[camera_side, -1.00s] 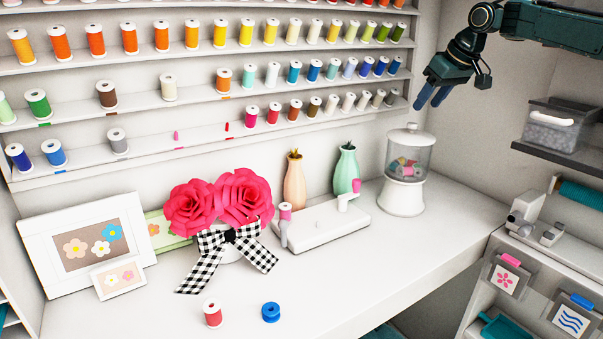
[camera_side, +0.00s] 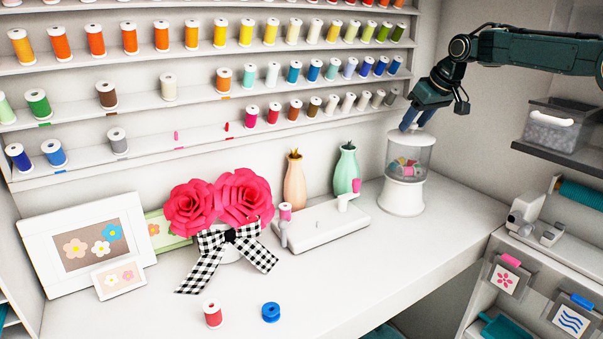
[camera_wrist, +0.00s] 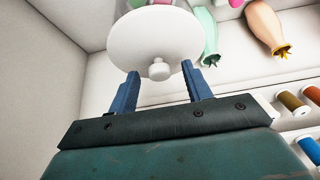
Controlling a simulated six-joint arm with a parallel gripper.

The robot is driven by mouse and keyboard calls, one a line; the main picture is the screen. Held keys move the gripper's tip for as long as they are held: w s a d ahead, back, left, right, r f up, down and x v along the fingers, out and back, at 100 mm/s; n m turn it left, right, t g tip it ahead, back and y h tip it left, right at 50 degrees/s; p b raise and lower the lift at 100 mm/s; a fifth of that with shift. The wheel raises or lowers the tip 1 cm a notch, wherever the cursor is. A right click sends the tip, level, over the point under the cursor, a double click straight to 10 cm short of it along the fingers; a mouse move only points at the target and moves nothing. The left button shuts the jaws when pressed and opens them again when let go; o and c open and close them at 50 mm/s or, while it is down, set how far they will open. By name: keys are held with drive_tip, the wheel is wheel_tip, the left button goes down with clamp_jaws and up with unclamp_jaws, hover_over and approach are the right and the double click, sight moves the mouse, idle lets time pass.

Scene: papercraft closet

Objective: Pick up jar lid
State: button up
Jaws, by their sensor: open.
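The jar lid (camera_wrist: 150,35) is a round white disc with a small knob (camera_wrist: 159,69) at its middle in the wrist view. In the side view the glass jar (camera_side: 409,165) stands on a white base at the right of the counter, with colored spools inside. My gripper (camera_side: 411,122) is right above the jar, fingers pointing down at its top. In the wrist view my gripper (camera_wrist: 160,78) has its two blue fingers apart, one on each side of the knob. I see no contact with the knob. In the side view the fingers hide most of the knob.
A green vase (camera_side: 346,171) and a peach vase (camera_side: 294,181) stand left of the jar, behind a white machine (camera_side: 320,225). Shelves of thread spools line the back wall. A grey shelf with a bin (camera_side: 563,127) is at the right. The front counter is mostly clear.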

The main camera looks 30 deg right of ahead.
sight(416, 124)
drive_tip(key=c, duration=1.1)
drive_tip(key=shift+o, duration=0.2)
drive_tip(key=shift+r, duration=0.1)
drive_tip(key=shift+s+a+r, duration=0.1)
drive_tip(key=shift+s+r, duration=0.05)
drive_tip(key=shift+r, duration=3.25)
drive_tip(key=s+a, duration=0.4)
drive_tip(key=s, duration=0.4)
drive_tip(key=s+a, duration=0.5)
drive_tip(key=s, duration=0.4)
drive_tip(key=shift+s, duration=0.2)
drive_tip(key=shift+a, duration=0.1)
